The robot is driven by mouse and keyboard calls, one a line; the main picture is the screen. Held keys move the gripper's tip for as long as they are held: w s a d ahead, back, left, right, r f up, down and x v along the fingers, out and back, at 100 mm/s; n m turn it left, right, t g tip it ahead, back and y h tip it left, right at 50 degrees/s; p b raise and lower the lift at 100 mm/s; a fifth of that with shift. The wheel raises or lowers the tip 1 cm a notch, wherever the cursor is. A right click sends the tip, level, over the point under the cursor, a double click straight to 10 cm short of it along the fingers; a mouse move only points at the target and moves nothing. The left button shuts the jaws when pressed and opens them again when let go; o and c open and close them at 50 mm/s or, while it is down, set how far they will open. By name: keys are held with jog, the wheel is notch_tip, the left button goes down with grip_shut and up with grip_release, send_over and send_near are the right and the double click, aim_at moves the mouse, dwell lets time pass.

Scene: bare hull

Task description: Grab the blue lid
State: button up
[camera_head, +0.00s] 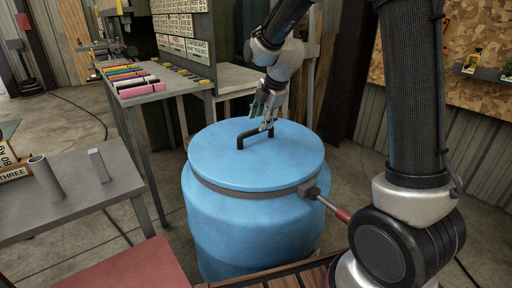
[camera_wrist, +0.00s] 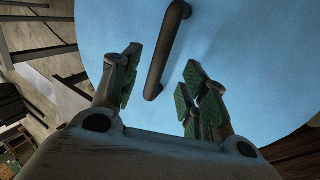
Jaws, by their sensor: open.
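The blue lid (camera_head: 225,160) sits on top of a blue barrel (camera_head: 250,232) in the middle of the head view. A black bar handle (camera_head: 256,135) stands up from the lid. My gripper (camera_head: 265,120) is open and points down just above the lid, at the handle. In the wrist view the lid (camera_wrist: 235,45) fills most of the background. There the handle (camera_wrist: 168,50) runs up from between the two green-padded fingers of my gripper (camera_wrist: 158,92). I see no finger touching it. How far the fingertips are above the lid is hard to tell.
A grey band with a red-tipped lever (camera_head: 340,215) circles the barrel below the lid. A grey table (camera_head: 75,190) with a metal tube (camera_head: 45,177) stands at left. A bench with coloured rods (camera_head: 130,82) and a sign board (camera_head: 185,30) are behind. A red surface (camera_head: 130,272) is in front.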

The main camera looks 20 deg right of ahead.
aim_at(257, 129)
jog(key=x, duration=0.7)
jog(key=shift+a, duration=0.1)
jog(key=shift+c, duration=0.2)
grip_shut()
